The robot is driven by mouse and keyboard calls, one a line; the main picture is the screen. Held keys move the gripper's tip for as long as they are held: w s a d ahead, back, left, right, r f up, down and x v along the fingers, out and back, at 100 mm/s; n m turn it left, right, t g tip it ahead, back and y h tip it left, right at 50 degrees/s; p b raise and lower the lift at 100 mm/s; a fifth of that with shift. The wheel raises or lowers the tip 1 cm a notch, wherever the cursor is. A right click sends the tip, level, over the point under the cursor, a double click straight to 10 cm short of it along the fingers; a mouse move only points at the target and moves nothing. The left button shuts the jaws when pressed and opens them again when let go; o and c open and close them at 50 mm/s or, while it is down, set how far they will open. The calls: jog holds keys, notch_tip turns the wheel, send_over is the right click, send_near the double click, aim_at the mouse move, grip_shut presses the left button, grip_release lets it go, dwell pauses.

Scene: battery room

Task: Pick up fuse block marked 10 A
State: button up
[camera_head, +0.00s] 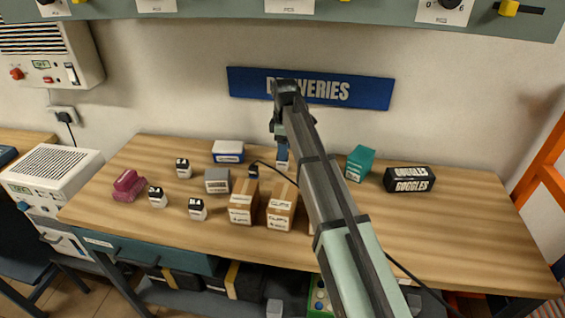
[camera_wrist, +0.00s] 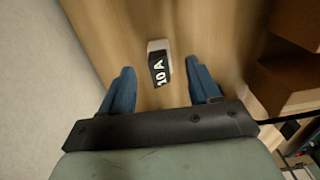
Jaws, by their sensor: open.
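My gripper (camera_wrist: 161,69) is open, with a blue finger on either side of the block in that view and a gap on both sides. In the head view my gripper (camera_head: 282,146) points down over the back middle of the table, and it mostly hides what is beneath it. Other small black-and-white blocks stand to the left, such as one (camera_head: 184,169) at the back and one (camera_head: 197,209) nearer the front; their marks are too small to read.
Two brown cardboard boxes, the left one (camera_head: 240,214) and the right one (camera_head: 279,217), stand close in front of my gripper. A teal box (camera_head: 359,164) and a black goggles box (camera_head: 410,180) are to the right. A grey box (camera_head: 217,181) is left. The front right table is clear.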

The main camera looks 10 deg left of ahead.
jog(key=shift+a+f, duration=0.2)
jog(key=shift+f, duration=1.3)
jog(key=shift+a+f, duration=0.15)
jog(key=shift+f, duration=1.3)
jog(key=c, duration=1.1)
jog(key=shift+r, duration=0.15)
